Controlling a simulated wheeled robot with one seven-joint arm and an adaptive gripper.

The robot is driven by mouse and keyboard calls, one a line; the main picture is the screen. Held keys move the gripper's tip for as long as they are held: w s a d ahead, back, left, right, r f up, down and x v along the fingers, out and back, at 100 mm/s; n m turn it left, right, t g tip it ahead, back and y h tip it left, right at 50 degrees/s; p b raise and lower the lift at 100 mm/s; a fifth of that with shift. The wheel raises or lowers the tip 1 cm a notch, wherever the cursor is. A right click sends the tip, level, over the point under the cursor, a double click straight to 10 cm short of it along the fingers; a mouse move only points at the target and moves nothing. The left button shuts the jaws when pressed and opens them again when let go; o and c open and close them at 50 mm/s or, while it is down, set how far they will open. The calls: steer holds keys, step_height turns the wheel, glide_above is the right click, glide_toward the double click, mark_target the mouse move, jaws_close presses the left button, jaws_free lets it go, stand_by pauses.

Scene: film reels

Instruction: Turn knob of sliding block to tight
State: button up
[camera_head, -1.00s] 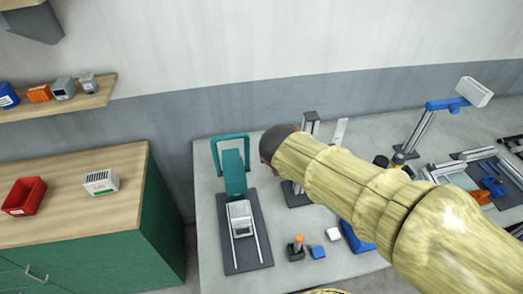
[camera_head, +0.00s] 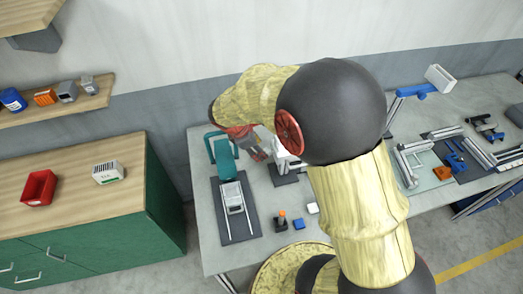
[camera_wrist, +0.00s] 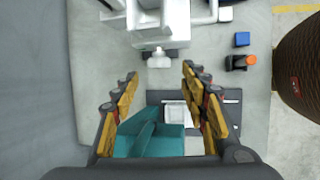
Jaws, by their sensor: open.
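The pale sliding block (camera_wrist: 160,28) is at the top of the wrist view, with a small white knob (camera_wrist: 159,59) sticking out toward me. My gripper (camera_wrist: 160,76) is open and empty. Its two fingers are spread to the left and right of the knob's line, and the knob appears just beyond the fingertips, apart from them. In the head view the white block (camera_head: 286,150) is mostly hidden behind my arm, and my gripper (camera_head: 266,146) is beside it, partly hidden. I cannot read the knob's turn.
A teal-handled device (camera_head: 224,160) on a dark base stands left of the block. An orange-topped piece (camera_head: 282,216) and a blue cube (camera_head: 299,224) lie on the grey table (camera_head: 212,250) in front. Aluminium frames (camera_head: 415,150) stand to the right.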

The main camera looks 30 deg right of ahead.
steer(key=x, duration=0.4)
steer(key=shift+w+d+f, duration=0.1)
steer(key=shift+d+f, duration=0.05)
steer(key=shift+f, duration=0.2)
steer(key=c, duration=0.3)
steer(key=c, duration=0.8)
jaws_close()
steer(key=shift+f+b, duration=0.1)
steer(key=shift+b, duration=0.35)
